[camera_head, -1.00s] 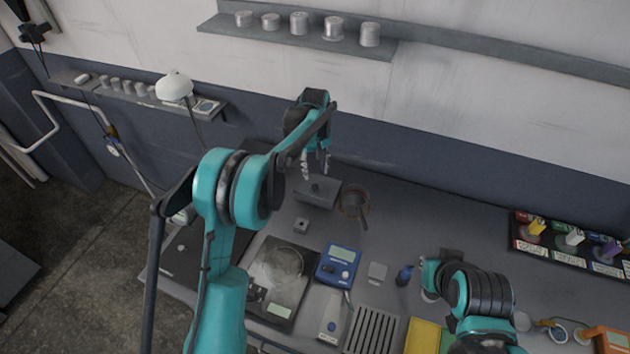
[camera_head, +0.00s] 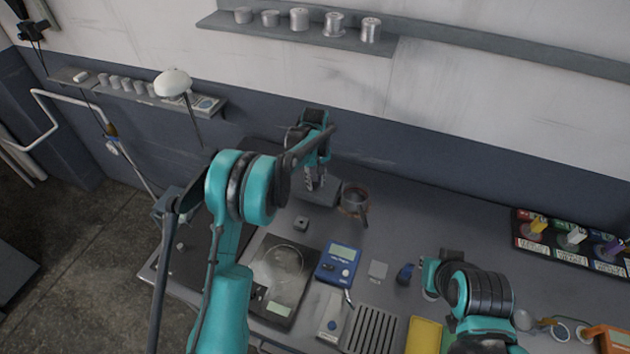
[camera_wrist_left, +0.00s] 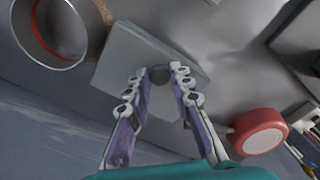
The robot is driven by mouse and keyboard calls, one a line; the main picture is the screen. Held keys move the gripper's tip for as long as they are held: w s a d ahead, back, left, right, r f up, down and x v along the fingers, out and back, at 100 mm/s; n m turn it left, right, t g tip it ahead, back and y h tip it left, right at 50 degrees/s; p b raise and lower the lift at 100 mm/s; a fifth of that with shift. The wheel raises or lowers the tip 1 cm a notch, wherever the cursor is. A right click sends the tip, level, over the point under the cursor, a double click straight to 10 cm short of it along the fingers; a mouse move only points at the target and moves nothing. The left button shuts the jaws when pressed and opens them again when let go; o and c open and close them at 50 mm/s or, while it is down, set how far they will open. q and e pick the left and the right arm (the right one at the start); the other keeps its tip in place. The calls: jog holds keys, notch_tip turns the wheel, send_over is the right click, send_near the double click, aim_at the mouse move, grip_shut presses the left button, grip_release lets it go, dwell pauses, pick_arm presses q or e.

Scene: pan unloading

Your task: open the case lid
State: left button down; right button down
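The case is a low grey box (camera_head: 325,195) at the back of the bench, with a flat lid. In the left wrist view the grey lid (camera_wrist_left: 125,57) shows with a small round dark knob (camera_wrist_left: 159,74) on top. My left gripper (camera_head: 316,183) points down over the lid and hides part of it. In the left wrist view its fingers (camera_wrist_left: 159,82) are apart, with the knob between the tips and a gap on each side. The lid looks shut. My right arm (camera_head: 470,292) is low at the right; its fingertips are not clear.
A round brown-rimmed pan (camera_head: 354,199) stands close to the right of the case. The bench right of the pan is clear.

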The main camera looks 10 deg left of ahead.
aim_at(316, 183)
pick_arm(q)
jog(key=shift+w+d+r+g+p, duration=0.2)
jog(key=shift+w+r+g+p, duration=0.2)
jog(key=shift+w+r+g, duration=0.65)
jog(key=shift+w+d+r+g+y+p, duration=0.15)
jog(key=shift+w+g+y+p, duration=0.25)
jog(key=shift+g, duration=0.65)
jog(key=c, duration=1.3)
grip_release()
jog(key=shift+c, duration=0.2)
